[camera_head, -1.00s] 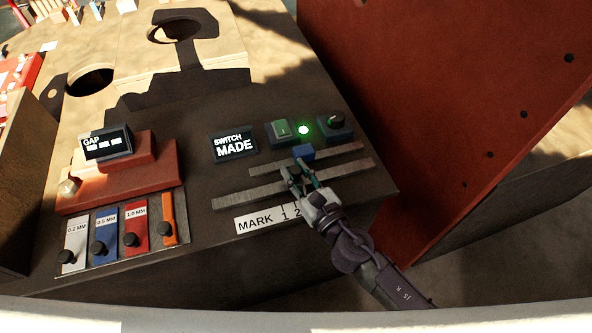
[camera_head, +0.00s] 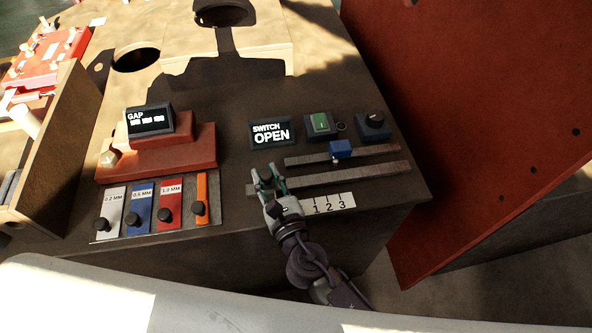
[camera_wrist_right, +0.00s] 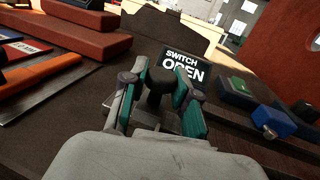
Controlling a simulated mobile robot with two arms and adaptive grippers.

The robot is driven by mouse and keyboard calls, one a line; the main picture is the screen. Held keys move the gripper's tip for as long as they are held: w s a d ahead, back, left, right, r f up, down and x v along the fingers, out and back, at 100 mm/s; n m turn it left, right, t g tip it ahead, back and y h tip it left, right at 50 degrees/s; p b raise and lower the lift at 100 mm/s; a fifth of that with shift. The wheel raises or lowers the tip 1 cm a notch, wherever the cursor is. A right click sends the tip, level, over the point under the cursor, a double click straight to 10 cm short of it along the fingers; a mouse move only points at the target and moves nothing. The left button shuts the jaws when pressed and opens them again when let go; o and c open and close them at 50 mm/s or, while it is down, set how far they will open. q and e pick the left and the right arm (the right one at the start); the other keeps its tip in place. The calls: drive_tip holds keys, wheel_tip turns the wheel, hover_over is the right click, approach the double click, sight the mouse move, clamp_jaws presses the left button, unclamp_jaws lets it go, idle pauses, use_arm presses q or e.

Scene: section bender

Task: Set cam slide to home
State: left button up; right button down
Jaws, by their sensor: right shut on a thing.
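My right gripper (camera_head: 268,180) is at the left end of the near metal rail (camera_head: 345,178). In the right wrist view its green-padded fingers (camera_wrist_right: 168,88) are shut on a black knob (camera_wrist_right: 158,80), apparently the cam slide's handle. In the head view the gripper mostly hides this knob and the slide's base. The switch display (camera_head: 270,134) reads "SWITCH OPEN"; it also shows in the right wrist view (camera_wrist_right: 187,64). A label strip (camera_head: 328,204) with marks 1, 2 and 3 lies in front of the rail, its left part hidden by my gripper. My left gripper is not in view.
A blue block (camera_head: 341,149) sits on the far rail (camera_head: 375,153). Behind are a green rocker switch (camera_head: 319,124), an unlit lamp (camera_head: 341,127) and a black dial (camera_head: 374,124). Left are the gap display (camera_head: 150,119) and several coloured gauges. A large red panel (camera_head: 470,120) stands right.

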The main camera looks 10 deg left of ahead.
sight(250, 190)
drive_tip(key=a, duration=0.1)
drive_tip(key=s+a, duration=0.1)
drive_tip(key=a, duration=0.1)
drive_tip(key=shift+a, duration=0.25)
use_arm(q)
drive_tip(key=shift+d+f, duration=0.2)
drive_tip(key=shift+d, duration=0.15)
use_arm(e)
drive_tip(key=shift+s+a+r, duration=0.1)
drive_tip(key=shift+a, duration=0.05)
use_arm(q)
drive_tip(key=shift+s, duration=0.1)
use_arm(e)
drive_tip(key=c, duration=1.2)
unclamp_jaws()
drive_tip(key=o, duration=0.3)
drive_tip(key=shift+a, duration=0.2)
drive_tip(key=shift+o, duration=0.2)
drive_tip(key=shift+d, duration=0.15)
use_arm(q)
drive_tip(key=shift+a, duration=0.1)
use_arm(e)
drive_tip(key=v, duration=1.2)
drive_tip(key=shift+s, duration=0.1)
